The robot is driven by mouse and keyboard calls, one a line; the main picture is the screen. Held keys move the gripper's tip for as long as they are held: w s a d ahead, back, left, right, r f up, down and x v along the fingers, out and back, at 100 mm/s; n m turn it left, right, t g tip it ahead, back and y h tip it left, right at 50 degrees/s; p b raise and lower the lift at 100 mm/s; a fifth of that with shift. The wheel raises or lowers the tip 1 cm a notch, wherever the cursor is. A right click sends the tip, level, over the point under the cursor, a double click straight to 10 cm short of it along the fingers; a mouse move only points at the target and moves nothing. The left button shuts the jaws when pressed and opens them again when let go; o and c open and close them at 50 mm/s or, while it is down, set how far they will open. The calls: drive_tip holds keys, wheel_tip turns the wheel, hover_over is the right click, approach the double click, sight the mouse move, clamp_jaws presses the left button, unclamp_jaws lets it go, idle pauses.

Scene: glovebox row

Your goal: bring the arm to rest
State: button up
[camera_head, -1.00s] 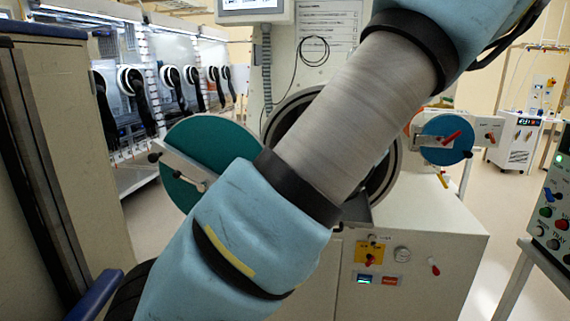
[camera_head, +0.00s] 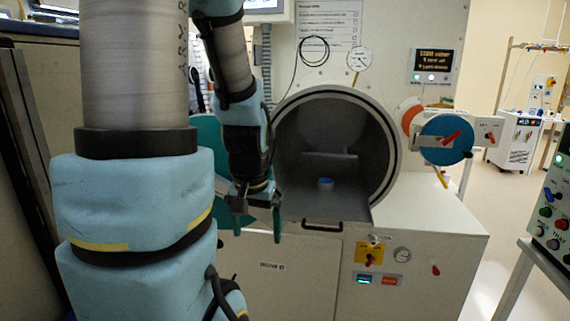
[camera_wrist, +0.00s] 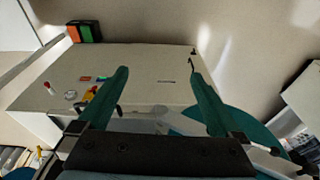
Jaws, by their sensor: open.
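My gripper (camera_head: 256,212) hangs at the end of my folded arm, left of the round chamber opening and in front of the white cabinet (camera_head: 420,245). Its two green fingers are apart, with nothing between them. In the wrist view my gripper (camera_wrist: 160,95) also shows open and empty, with the white cabinet front beyond it.
A teal door (camera_head: 208,135) stands partly behind my arm. A control box (camera_head: 552,205) is at the right edge. Floor shows at right.

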wheel_tip(320, 180, down, 10)
drive_tip(key=s+n+b, duration=0.1)
drive_tip(key=s+b, duration=0.1)
drive_tip(key=b, duration=0.8)
drive_tip(key=shift+s+a+g, duration=0.15)
drive_tip(key=shift+a+g, duration=0.15)
drive_tip(key=shift+g, duration=0.1)
drive_tip(key=shift+c, duration=0.4)
